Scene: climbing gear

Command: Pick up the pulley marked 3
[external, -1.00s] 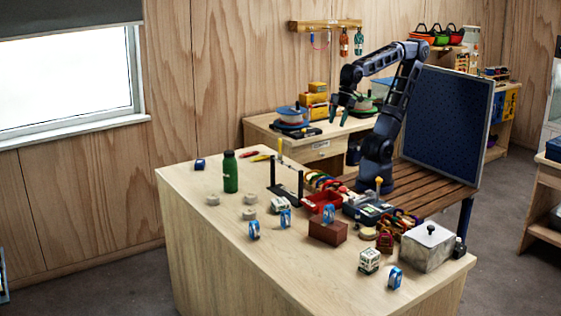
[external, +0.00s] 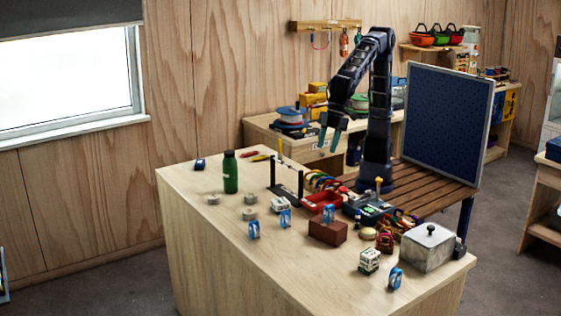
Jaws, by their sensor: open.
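Several small blue pulleys stand on the wooden table. One is at the front left (external: 254,230), one stands beside a small white block (external: 285,218), one is on or behind the brown box (external: 328,213), and one is near the front right edge (external: 395,278). Their markings are too small to read, so I cannot tell which is marked 3. My gripper (external: 329,148) is open and empty, fingers pointing down, high above the far side of the table and apart from all the pulleys.
A green bottle (external: 230,172), a black stand (external: 286,182), a red tray (external: 320,201), the brown box (external: 328,232) and a grey lidded box (external: 427,247) crowd the table (external: 215,262). A blue panel (external: 448,124) stands behind at right. The table's front left is clear.

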